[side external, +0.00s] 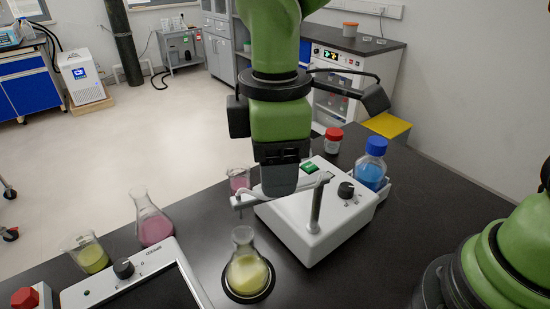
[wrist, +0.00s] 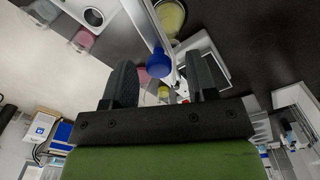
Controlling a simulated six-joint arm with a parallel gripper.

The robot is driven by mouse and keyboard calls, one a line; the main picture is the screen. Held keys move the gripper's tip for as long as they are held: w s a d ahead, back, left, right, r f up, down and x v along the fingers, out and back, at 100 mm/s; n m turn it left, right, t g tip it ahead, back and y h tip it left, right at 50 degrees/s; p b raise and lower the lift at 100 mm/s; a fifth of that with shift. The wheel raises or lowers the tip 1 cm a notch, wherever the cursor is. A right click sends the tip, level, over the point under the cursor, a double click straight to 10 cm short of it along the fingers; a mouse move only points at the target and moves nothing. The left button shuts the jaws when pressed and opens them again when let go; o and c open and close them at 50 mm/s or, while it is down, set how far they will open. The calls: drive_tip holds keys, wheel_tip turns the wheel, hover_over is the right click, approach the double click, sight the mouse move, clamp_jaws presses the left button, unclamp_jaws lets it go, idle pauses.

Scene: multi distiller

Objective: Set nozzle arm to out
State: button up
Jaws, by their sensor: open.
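The white nozzle arm (side external: 285,187) reaches left from a metal post (side external: 316,208) on the white dispenser unit (side external: 330,225). Its tip (side external: 238,205) hangs above and slightly left of the mouth of a flask of yellow liquid (side external: 247,270). My gripper (side external: 278,188) points down at the nozzle arm in the side view, and its lower end overlaps the arm there; contact cannot be told. In the wrist view the two dark fingers (wrist: 160,62) are spread apart, with a blue round part (wrist: 158,62) visible between them.
The flask stands on a round black plate. A blue-capped bottle (side external: 371,165) and a red-capped jar (side external: 333,140) stand behind the unit. A pink flask (side external: 154,226), a yellow beaker (side external: 90,256) and a second device (side external: 135,278) are at left.

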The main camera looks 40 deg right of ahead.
drive_tip(key=shift+r, duration=0.1)
wheel_tip(320, 180, up, 10)
idle(0.4)
drive_tip(key=s+d+m+t+y, duration=0.2)
drive_tip(key=s+d+m+t, duration=0.5)
drive_tip(key=s+d+m, duration=0.4)
drive_tip(key=d+m, duration=0.4)
drive_tip(key=m, duration=0.1)
drive_tip(key=shift+s+d, duration=0.15)
drive_tip(key=shift+s, duration=0.25)
